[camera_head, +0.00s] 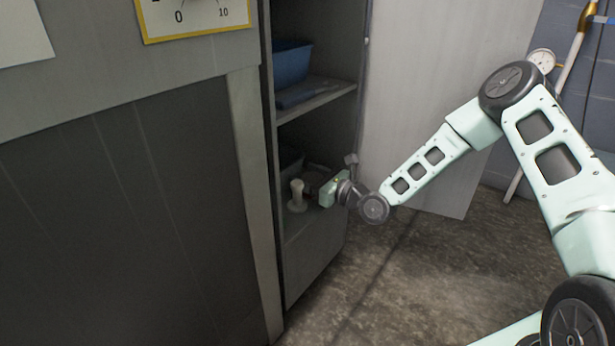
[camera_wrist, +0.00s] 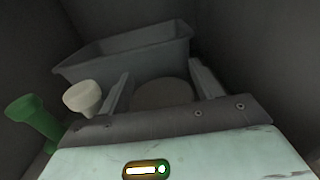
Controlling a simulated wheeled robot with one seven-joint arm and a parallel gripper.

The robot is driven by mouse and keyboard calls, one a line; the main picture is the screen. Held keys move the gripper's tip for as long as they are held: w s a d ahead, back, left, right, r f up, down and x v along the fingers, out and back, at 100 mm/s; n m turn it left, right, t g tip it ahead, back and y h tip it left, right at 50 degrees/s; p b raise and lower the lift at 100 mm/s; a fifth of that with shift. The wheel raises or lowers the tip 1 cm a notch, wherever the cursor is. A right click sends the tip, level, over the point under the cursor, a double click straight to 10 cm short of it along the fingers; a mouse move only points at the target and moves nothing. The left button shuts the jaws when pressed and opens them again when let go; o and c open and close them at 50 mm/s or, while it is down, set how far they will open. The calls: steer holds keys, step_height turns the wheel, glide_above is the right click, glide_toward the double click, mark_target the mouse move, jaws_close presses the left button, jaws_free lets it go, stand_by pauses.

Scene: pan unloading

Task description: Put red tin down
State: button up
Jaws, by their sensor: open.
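My gripper (camera_wrist: 160,76) reaches into the lower compartment of the grey cabinet, and its two fingers stand apart. In the wrist view a round, dull brownish-grey top (camera_wrist: 163,93) lies between the fingers. It may be the red tin, but the light is too dim to show any red. I cannot tell whether it touches the fingers. In the head view my gripper (camera_head: 326,192) is at the cabinet's lower shelf, and no red tin can be made out there.
A pale knob-topped object (camera_wrist: 84,96) stands close left of the fingers, with a green one (camera_wrist: 34,120) farther left. A grey bin (camera_wrist: 130,49) is behind. A blue bin (camera_head: 291,64) sits on the upper shelf (camera_head: 318,99). The cabinet door (camera_head: 430,110) stands open.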

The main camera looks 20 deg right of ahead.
steer(key=p+v, duration=0.6)
steer(key=v, duration=0.6)
steer(key=s+a+r+n+g+h, duration=0.25)
steer(key=a+n+g, duration=0.25)
steer(key=n, duration=0.5)
steer(key=s+a+r+n+g+h, duration=0.2)
steer(key=s+a+n+g, duration=0.3)
steer(key=n, duration=0.4)
steer(key=s+a+r+n+g+h, duration=0.1)
steer(key=s+r+n, duration=0.3)
steer(key=s, duration=0.4)
steer(key=s+a+r+n+g+h, duration=0.1)
steer(key=s+r+n+g+h, duration=0.1)
steer(key=s+r+n, duration=0.3)
steer(key=s+a+r+n+g+h, duration=0.1)
steer(key=s+r+n+h, duration=0.1)
steer(key=s+r+n, duration=0.3)
steer(key=s+n, duration=0.3)
steer(key=s, duration=0.4)
steer(key=shift+s+g, duration=0.2)
steer(key=shift+g, duration=0.1)
steer(key=shift+a+h, duration=0.15)
steer(key=shift+h, duration=0.1)
